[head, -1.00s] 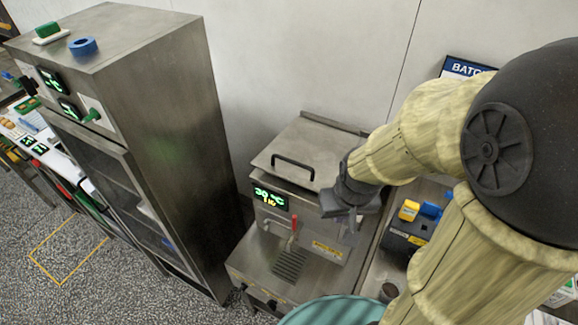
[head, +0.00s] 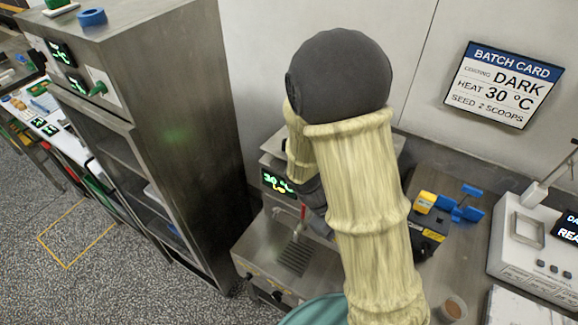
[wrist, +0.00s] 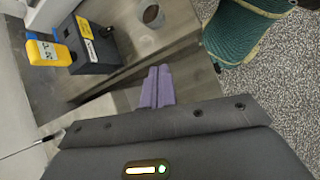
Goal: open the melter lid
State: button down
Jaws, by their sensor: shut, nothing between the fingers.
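The melter (head: 262,262) is a steel unit with a lit display (head: 277,183) reading 30 °C, a red-handled tap and a drain grate in front. My arm covers most of its top in the head view, and the lid's handle is hidden. Only small parts of the top show beside the arm, so I cannot tell the lid's state. My gripper is hidden behind the arm in the head view. In the wrist view its purple fingers (wrist: 157,86) are together, with nothing between them. They are seen over a steel surface; I cannot tell whether they touch anything.
A black box with a yellow block (head: 424,202) and blue parts stands right of the melter; it also shows in the wrist view (wrist: 95,45). A tall steel cabinet (head: 190,120) stands left. A white instrument (head: 535,240) is far right. A batch card (head: 502,85) hangs on the wall.

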jog(key=w+a+f+n+t+h+b, duration=0.2)
jog(key=w+f+n+t+h+b, duration=0.3)
jog(key=w+n+h, duration=0.4)
jog(key=w+a+n+t+y, duration=0.1)
jog(key=w+a+n+t, duration=0.1)
jog(key=a+n+t, duration=0.4)
jog(key=w+a+f+n+t+y+b, duration=0.1)
jog(key=w+a+n+t, duration=0.2)
jog(key=a+n+t, duration=0.3)
jog(key=a+t, duration=0.4)
jog(key=t, duration=0.2)
jog(key=shift+a+f+y, duration=0.25)
jog(key=shift+a+y, duration=0.15)
